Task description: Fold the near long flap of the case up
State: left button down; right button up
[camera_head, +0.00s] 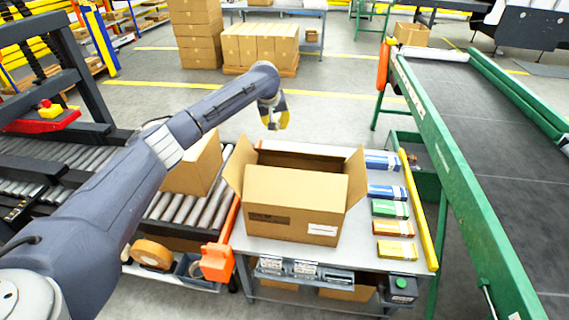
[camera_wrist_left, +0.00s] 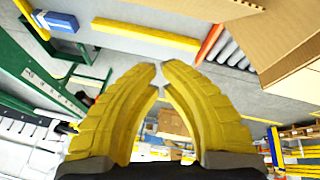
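The case (camera_head: 290,230) is an open brown carton on the grey table, with its inside showing from above. Its near long flap (camera_head: 295,188) appears to hang down outside over the upper near face. The left short flap (camera_head: 236,172) and right short flap (camera_head: 356,177) stick up and outward. My left gripper (camera_head: 275,122) is beyond the far side of the case, apart from it. In the left wrist view its yellow fingers (camera_wrist_left: 159,68) are nearly together at the tips with nothing between them. Part of the case (camera_wrist_left: 285,35) shows there at upper right. My right gripper is not in view.
Several small coloured boxes (camera_head: 390,209) lie right of the case on the table (camera_head: 365,255). A yellow rail (camera_head: 417,210) edges the table's right side. A roller conveyor (camera_head: 205,205) with another carton (camera_head: 195,165) stands to the left, and a green-framed belt conveyor (camera_head: 460,150) to the right.

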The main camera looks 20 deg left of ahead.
pick_arm(q)
jog(key=s+d+g, duration=0.1)
jog(key=s+d+r+m+g, duration=0.1)
jog(key=s+d, duration=0.1)
jog(key=s+d+r+m+g, duration=0.1)
jog(key=s, duration=0.1)
jog(key=shift+d, duration=0.35)
jog(key=s+d+f+m+g, duration=0.1)
jog(key=s+d+f+g, duration=0.1)
jog(key=s+f, duration=0.5)
jog(key=shift+s+f, duration=0.15)
jog(key=shift+f, duration=0.7)
